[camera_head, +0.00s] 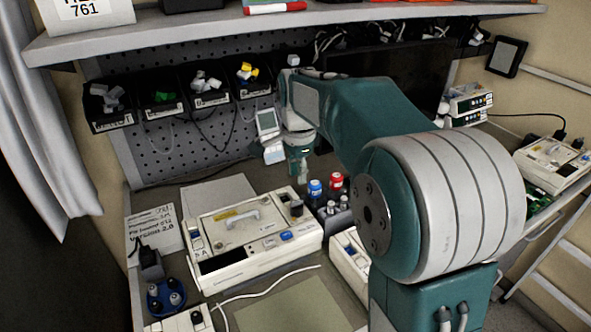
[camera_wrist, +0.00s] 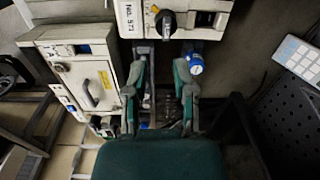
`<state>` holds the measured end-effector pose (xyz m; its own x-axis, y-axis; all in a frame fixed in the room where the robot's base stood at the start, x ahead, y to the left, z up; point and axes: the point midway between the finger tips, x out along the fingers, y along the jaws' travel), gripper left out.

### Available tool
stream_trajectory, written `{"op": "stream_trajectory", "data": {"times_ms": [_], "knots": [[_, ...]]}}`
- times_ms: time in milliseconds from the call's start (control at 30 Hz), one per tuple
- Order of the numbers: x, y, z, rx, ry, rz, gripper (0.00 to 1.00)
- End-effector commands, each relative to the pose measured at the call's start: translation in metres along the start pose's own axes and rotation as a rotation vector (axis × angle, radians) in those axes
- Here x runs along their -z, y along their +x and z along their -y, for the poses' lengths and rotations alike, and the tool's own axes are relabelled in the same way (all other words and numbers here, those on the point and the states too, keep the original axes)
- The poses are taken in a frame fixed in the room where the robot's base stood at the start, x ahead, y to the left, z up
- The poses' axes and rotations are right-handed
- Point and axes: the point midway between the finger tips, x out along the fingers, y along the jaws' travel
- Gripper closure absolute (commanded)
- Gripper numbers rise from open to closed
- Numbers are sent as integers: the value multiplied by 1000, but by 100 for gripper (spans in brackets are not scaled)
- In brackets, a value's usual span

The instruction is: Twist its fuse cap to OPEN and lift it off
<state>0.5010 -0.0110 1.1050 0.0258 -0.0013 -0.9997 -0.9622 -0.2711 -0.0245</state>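The white pump (camera_head: 232,262) with a handle on its lid stands on the bench. Its black fuse cap (camera_head: 296,208) appears at the right back corner. In the wrist view, the cap (camera_wrist: 168,25) sits on the edge of the pump labelled No. 571 (camera_wrist: 131,12), beside a small orange mark; its OPEN marking is too small to read. My gripper (camera_head: 302,168) points down behind and above the pump. In the wrist view, its two fingers (camera_wrist: 161,66) are spread with nothing between the tips, and the cap lies beyond them, apart.
A blue-capped bottle (camera_head: 315,188) and a red-capped bottle (camera_head: 337,181) stand beside the pump; the blue cap (camera_wrist: 195,64) is close to my right finger. A second white unit (camera_wrist: 58,38) lies left in the wrist view. Behind is a pegboard with black bins (camera_head: 160,105).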

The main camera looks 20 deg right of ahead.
Motion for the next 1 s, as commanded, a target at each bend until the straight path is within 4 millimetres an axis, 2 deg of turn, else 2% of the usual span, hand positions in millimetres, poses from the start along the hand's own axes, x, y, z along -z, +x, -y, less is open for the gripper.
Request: {"op": "stream_trajectory", "data": {"times_ms": [100,367,700,1000], "knots": [[4,7,10,-21,59,6,66],[5,19,13,-28,81,7,66],[4,62,11,-30,79,8,66],[4,83,11,-27,78,7,66]]}}
